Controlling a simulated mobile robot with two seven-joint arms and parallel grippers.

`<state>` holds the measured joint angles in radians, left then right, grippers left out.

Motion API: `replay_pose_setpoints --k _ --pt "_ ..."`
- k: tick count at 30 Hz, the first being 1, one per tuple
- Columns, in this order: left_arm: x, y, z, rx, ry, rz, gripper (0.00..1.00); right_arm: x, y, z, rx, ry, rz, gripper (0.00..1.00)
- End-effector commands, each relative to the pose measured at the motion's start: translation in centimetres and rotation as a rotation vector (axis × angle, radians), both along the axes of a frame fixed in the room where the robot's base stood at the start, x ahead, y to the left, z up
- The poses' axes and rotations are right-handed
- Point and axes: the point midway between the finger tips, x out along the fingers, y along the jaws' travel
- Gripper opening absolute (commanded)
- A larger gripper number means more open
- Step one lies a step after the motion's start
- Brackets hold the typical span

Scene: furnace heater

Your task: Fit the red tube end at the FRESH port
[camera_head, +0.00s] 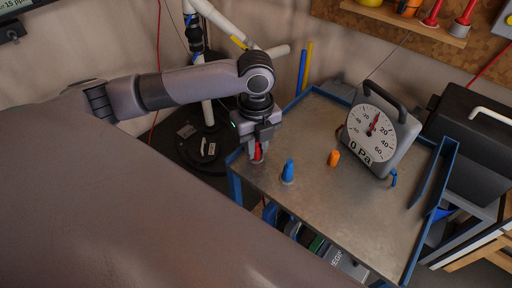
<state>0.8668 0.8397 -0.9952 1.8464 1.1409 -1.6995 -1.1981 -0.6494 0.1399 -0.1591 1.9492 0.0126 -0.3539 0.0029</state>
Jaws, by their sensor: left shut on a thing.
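My left gripper (257,150) points down at the left edge of the metal cart top, shut on a small red piece (258,151), which looks like the red tube end. The piece is close to the cart's surface; I cannot tell whether it touches. A pressure gauge (373,128) with a handle and a "0 Pa" display stands at the right of the cart. No label reading FRESH can be made out. My right gripper is not in view.
A blue cone-shaped piece (288,171) and an orange one (334,157) stand on the cart top (330,205). A blue-rimmed edge surrounds the cart. A black case (470,135) is at the right. A white pole stand (208,110) stands behind my left arm. The front of the cart top is clear.

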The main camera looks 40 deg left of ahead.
Motion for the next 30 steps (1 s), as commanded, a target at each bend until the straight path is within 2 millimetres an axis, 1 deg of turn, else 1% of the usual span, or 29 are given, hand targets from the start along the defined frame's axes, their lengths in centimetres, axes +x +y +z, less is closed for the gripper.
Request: replay_pose_setpoints --k 5,8,11,14,17,24,27,30 --pt "0.0 0.0 0.1 0.0 -0.001 0.0 0.0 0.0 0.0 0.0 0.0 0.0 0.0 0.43" --pt "0.0 0.0 0.5 -0.001 -0.002 0.0 0.0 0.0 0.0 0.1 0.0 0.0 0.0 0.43" --pt "0.1 0.0 1.5 -0.001 -0.003 0.001 0.0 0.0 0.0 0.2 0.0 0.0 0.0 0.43" --pt "0.1 0.0 3.0 -0.001 -0.005 0.001 0.0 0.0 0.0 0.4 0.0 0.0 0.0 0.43" --pt "0.1 0.0 5.3 -0.001 -0.006 0.0 0.0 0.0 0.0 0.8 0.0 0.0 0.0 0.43" --pt "0.1 -0.1 12.5 -0.003 -0.008 -0.002 0.0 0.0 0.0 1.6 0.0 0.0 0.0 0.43" --pt "0.1 -0.1 15.2 -0.002 -0.007 0.0 0.0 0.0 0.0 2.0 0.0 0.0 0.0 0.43" --pt "0.1 0.0 17.2 0.001 -0.005 0.001 0.0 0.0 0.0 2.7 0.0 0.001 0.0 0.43"
